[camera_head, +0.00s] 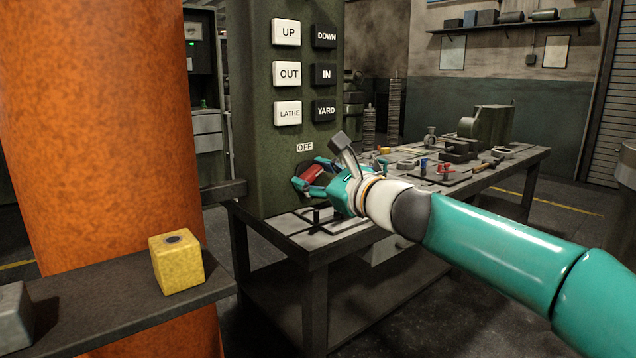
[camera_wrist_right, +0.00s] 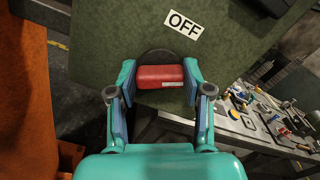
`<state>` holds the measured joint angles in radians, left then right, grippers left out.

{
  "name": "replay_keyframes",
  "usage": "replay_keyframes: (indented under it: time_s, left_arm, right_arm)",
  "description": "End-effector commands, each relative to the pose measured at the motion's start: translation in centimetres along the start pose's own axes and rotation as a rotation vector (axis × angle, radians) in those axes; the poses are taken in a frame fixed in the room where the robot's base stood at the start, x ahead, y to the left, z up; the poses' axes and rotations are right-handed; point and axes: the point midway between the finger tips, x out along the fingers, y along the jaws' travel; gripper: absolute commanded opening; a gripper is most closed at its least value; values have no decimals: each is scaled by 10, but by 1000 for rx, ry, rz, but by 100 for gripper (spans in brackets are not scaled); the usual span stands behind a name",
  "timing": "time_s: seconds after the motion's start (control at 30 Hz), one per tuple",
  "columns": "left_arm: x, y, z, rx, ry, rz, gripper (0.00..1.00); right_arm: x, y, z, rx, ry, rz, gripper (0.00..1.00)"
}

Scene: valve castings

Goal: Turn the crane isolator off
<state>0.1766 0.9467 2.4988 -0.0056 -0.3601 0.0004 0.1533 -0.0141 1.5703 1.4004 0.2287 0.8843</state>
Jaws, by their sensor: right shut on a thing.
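The crane isolator is a red handle (camera_head: 311,174) on a dark round base, low on the green control panel (camera_head: 262,150). An OFF label (camera_head: 305,147) sits just above it. In the right wrist view the red handle (camera_wrist_right: 161,77) lies crosswise between my fingers, and the OFF label (camera_wrist_right: 184,24) shows above it, to the right. My right gripper (camera_head: 316,178) is at the panel, shut on the red handle, with a finger at each end of it in the wrist view (camera_wrist_right: 155,84). It partly hides the handle in the head view. My left gripper is not in view.
White and black buttons, including UP (camera_head: 286,32) and DOWN (camera_head: 325,37), are above the handle. A workbench (camera_head: 400,210) with castings and tools stands behind and to the right. An orange column (camera_head: 95,130) and a shelf with a yellow block (camera_head: 177,264) are at left.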

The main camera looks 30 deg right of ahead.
Motion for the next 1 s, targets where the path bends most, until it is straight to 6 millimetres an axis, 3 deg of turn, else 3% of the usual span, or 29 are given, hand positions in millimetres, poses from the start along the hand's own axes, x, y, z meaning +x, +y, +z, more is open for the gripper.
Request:
replay_keyframes:
  time_s: [1.0]
  left_arm:
    - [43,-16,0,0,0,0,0]
  right_arm:
    - [2,10,-6,-920,-2,13,15]
